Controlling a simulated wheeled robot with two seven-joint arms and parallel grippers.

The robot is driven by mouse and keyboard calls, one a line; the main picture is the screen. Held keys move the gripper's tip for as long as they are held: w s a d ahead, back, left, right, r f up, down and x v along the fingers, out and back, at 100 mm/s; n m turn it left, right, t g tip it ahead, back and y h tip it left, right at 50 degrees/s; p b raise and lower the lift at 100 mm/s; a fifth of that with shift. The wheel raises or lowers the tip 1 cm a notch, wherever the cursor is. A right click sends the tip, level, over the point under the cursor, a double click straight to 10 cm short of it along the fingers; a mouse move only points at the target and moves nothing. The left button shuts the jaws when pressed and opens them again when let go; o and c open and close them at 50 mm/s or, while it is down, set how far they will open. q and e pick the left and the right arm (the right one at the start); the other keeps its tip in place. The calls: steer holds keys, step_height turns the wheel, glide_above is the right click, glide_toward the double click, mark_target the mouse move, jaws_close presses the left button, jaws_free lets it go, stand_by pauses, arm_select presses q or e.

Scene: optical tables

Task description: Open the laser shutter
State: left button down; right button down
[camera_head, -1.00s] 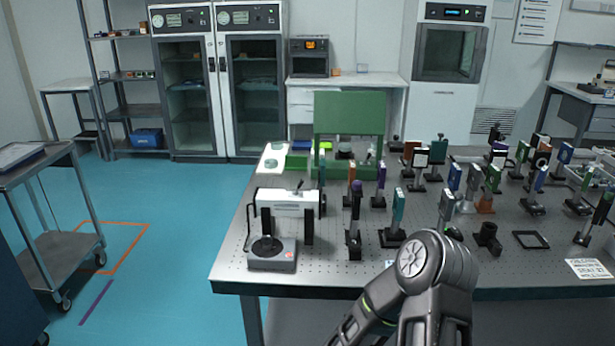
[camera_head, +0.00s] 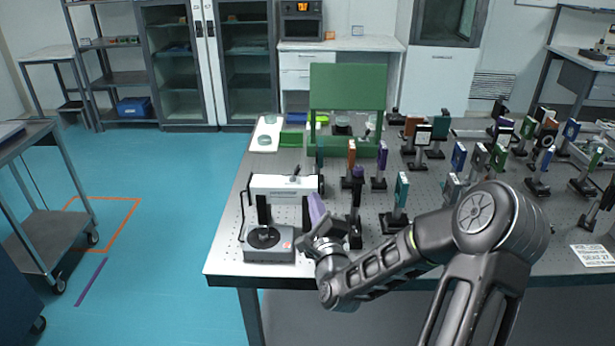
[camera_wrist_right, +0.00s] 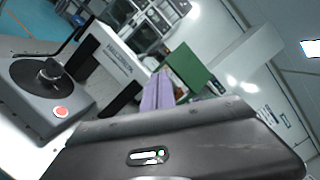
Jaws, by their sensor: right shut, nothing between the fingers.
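The laser, a white box (camera_head: 283,187) on black posts, stands at the table's left front. It also shows tilted in the right wrist view (camera_wrist_right: 112,52). A small dark piece (camera_head: 295,178) sits on its top, and a dark round part is at its right end. I cannot tell which part is the shutter. A grey box with a black knob (camera_head: 268,247) sits in front of the laser; its red button shows in the right wrist view (camera_wrist_right: 61,112). My right gripper (camera_head: 314,203), with purple fingers, is shut and empty, just right of the laser. My left gripper is out of view.
The perforated optical table (camera_head: 225,255) carries several posted optics to the right of my gripper, the nearest a dark mount (camera_head: 356,215). A green panel (camera_head: 347,87) stands behind. The table's front left edge is close to the grey box.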

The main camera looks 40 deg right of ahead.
mark_target(306, 187)
steer(key=p+x, duration=0.2)
steer(key=x, duration=0.6)
steer(key=shift+w+r, duration=0.1)
steer(key=shift+w, duration=0.05)
steer(key=shift+w+d, duration=0.3)
steer(key=shift+w, duration=0.3)
steer(key=shift+w+a+r+n, duration=0.15)
steer(key=shift+r+n, duration=0.15)
steer(key=shift+n, duration=0.6)
steer(key=n, duration=0.1)
steer(key=b, duration=0.1)
steer(key=n+y, duration=0.1)
steer(key=shift+w+a+r+n+g+b, duration=0.15)
steer(key=shift+a+r+n+g+b, duration=0.15)
steer(key=shift+r+b, duration=0.1)
steer(key=n, duration=0.1)
steer(key=n+b, duration=0.1)
steer(key=w+a+r+n+g+b, duration=0.1)
steer(key=n, duration=0.1)
steer(key=shift+s, duration=0.1)
steer(key=shift+f, duration=0.1)
